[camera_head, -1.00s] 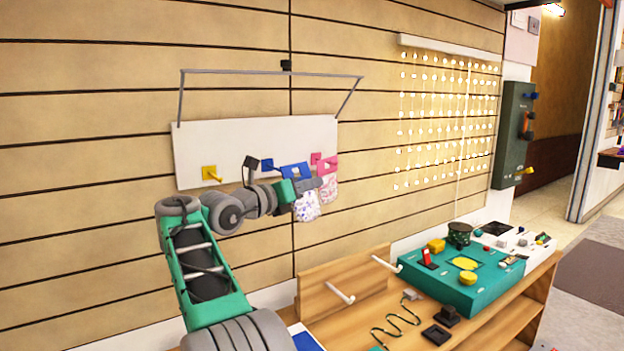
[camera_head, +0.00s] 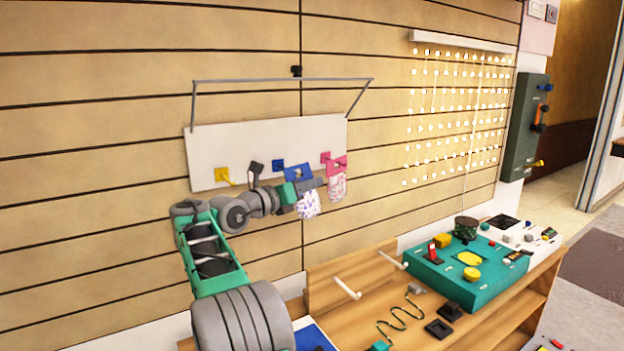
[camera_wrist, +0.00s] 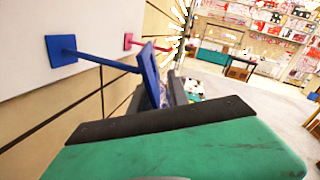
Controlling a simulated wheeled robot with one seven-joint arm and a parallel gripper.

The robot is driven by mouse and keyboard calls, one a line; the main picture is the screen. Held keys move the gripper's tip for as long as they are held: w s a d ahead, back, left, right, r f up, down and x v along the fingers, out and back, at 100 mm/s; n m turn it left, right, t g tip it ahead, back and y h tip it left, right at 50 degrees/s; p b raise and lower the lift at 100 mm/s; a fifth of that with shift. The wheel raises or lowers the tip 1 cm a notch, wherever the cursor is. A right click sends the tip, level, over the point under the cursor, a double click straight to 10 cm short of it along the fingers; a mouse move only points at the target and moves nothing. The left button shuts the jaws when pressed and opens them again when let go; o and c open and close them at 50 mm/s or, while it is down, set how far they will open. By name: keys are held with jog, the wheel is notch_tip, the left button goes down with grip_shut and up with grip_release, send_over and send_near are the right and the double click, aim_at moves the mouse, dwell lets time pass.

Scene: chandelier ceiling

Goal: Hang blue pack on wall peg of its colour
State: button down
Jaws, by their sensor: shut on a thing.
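The blue pack has a blue header card (camera_head: 298,173) and a white patterned pouch (camera_head: 308,205) hanging below. My gripper (camera_head: 312,185) is shut on it in front of the white wall board. The blue peg's square base (camera_head: 278,165) is on the board, just left of the card. In the wrist view, the blue peg (camera_wrist: 100,60) sticks out and its tip meets the near edge of the tilted blue card (camera_wrist: 150,73). I cannot tell whether it passes through the card's hole. My gripper (camera_wrist: 175,90) partly hides the pouch there.
The pink peg (camera_head: 326,158) carries a pink-topped pack (camera_head: 338,185), close to the right of my gripper. A yellow peg (camera_head: 224,175) is empty at left. A grey bar frame (camera_head: 280,80) projects above the board (camera_head: 208,140). A wooden bench (camera_head: 390,325) stands below.

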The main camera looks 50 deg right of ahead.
jog(key=w, duration=0.1)
jog(key=w+p, duration=0.1)
jog(key=w+d+f+p, duration=0.1)
jog(key=shift+w, duration=0.2)
dwell(0.7)
jog(key=shift+d, duration=0.1)
dwell(0.5)
jog(key=c, duration=1.2)
grip_release()
jog(key=shift+o, duration=0.2)
